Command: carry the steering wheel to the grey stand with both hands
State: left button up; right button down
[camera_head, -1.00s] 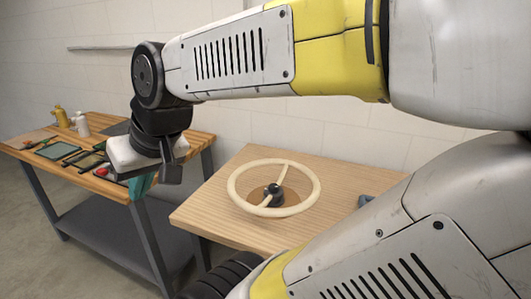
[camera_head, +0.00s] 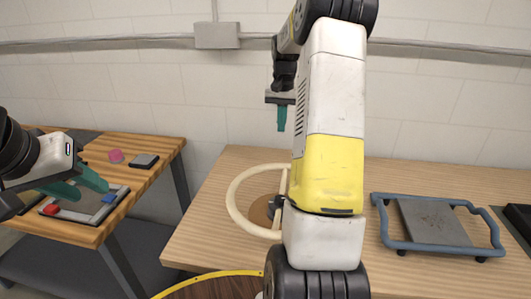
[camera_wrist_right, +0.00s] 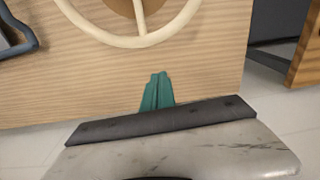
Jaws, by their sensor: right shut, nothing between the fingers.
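The steering wheel (camera_head: 236,213) is a cream ring lying on a light wooden table, around a brown disc. My right arm hides its right part in the head view; part of it shows in the right wrist view (camera_wrist_right: 141,40). My right gripper (camera_head: 282,128) points down above the table's far edge, beyond the wheel and apart from it. In the wrist view its teal fingers (camera_wrist_right: 158,78) are together and empty. My left gripper (camera_head: 94,192) is open over the left workbench, away from the wheel. A grey plate in a blue frame (camera_head: 432,222), possibly the grey stand, sits right of the wheel.
The wooden workbench (camera_head: 152,180) at left holds a grey tray (camera_head: 88,210), a pink round item (camera_head: 116,156) and a dark box (camera_head: 144,161). A round brown surface with a yellow rim (camera_head: 222,285) is at the bottom. A gap separates workbench and table.

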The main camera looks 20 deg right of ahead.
jog(key=shift+m, duration=0.3)
jog(key=f, duration=0.4)
jog(key=d+f, duration=0.1)
jog(key=f, duration=0.3)
jog(key=w+d+f, duration=0.1)
jog(key=f, duration=0.4)
jog(key=shift+w+d, duration=0.1)
jog(key=shift+d, duration=0.15)
jog(key=s+a, duration=0.1)
jog(key=s, duration=0.1)
jog(key=shift+s+a, duration=0.3)
jog(key=shift+a, duration=0.05)
jog(key=shift+s+a, duration=0.2)
jog(key=shift+s, duration=0.15)
